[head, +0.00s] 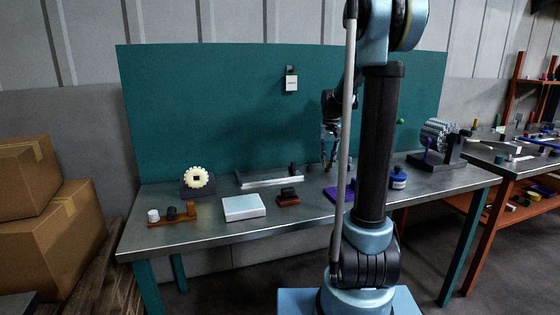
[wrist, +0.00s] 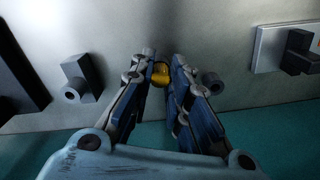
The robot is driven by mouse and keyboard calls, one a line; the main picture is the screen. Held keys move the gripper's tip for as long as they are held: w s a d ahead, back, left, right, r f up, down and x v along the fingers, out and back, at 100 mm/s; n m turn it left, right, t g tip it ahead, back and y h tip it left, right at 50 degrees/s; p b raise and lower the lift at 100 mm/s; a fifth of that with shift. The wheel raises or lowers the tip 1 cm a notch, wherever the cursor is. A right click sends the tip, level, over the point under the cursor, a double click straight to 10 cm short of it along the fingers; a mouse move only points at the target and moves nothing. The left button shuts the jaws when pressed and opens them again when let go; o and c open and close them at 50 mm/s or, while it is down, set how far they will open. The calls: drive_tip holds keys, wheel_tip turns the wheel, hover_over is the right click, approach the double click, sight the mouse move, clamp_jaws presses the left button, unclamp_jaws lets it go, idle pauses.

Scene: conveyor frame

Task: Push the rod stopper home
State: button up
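My gripper (head: 331,160) hangs above the back of the metal bench. In the wrist view my gripper (wrist: 164,62) has its fingers close together with a small yellow piece (wrist: 160,74) between them, which looks held. A grey block with a round bore or pin (wrist: 78,82) stands to the left of the fingers. A short grey cylinder (wrist: 212,82) shows just right of them. I cannot tell for sure which part is the rod stopper; a rod is not clearly visible. My arm hides part of this area in the head view.
A pale rail with a dark block (head: 270,181) lies left of my gripper. A purple piece (head: 331,194) and a blue jar (head: 398,179) are near my arm. A white box (head: 243,207) is at front left. The teal panel (head: 220,110) stands behind the bench.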

sight(328, 162)
clamp_jaws()
drive_tip(key=shift+w+r, duration=0.1)
drive_tip(key=shift+r, duration=2.1)
